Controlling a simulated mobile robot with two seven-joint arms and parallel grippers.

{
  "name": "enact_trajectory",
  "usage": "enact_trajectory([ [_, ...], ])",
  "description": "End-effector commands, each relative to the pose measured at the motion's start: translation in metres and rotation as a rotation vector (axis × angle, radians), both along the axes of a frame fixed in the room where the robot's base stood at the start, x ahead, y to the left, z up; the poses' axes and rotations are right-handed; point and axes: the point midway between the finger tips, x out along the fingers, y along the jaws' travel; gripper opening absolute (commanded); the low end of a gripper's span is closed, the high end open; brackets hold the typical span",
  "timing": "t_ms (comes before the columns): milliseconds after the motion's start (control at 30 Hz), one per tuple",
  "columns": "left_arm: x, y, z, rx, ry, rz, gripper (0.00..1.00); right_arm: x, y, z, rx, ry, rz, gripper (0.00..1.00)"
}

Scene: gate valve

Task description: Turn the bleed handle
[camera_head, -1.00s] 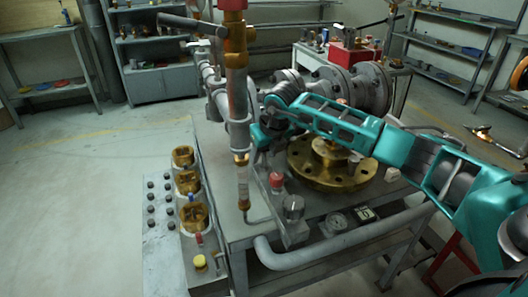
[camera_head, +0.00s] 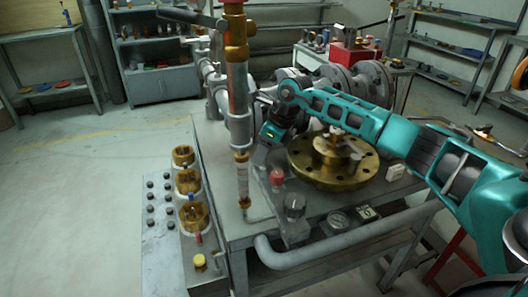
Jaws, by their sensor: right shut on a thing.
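My right arm reaches in from the right over the bench. My right gripper (camera_head: 261,152) points down and left, just right of the vertical pipe (camera_head: 238,95). It is shut on a small part that its own fingers mostly hide. This is at the place of the bleed handle, whose shape I cannot make out. The gripper is left of the brass flange (camera_head: 335,180) and above the red knob (camera_head: 277,178). A grey lever (camera_head: 185,17) sticks out left from the top of the pipe. My left gripper is not in view.
A grey bench (camera_head: 212,145) carries the pipework. Brass valve fittings (camera_head: 194,216) stand in a row at its left. A gauge (camera_head: 338,220) and a thick grey pipe (camera_head: 330,249) are at its front. Large grey flanges (camera_head: 335,80) stand behind my arm. The floor at left is clear.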

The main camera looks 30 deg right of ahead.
Motion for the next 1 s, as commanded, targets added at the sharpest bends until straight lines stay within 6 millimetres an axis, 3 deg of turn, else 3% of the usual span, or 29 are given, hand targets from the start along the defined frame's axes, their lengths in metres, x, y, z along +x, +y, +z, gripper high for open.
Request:
enact_trajectory([
  [600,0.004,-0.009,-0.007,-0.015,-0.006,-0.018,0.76,0.003,-0.004,0.003,-0.005,-0.011,0.555,0.18],
  [1000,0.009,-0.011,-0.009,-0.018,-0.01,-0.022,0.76,0.004,-0.003,0.004,-0.007,-0.013,0.78,0.18],
])
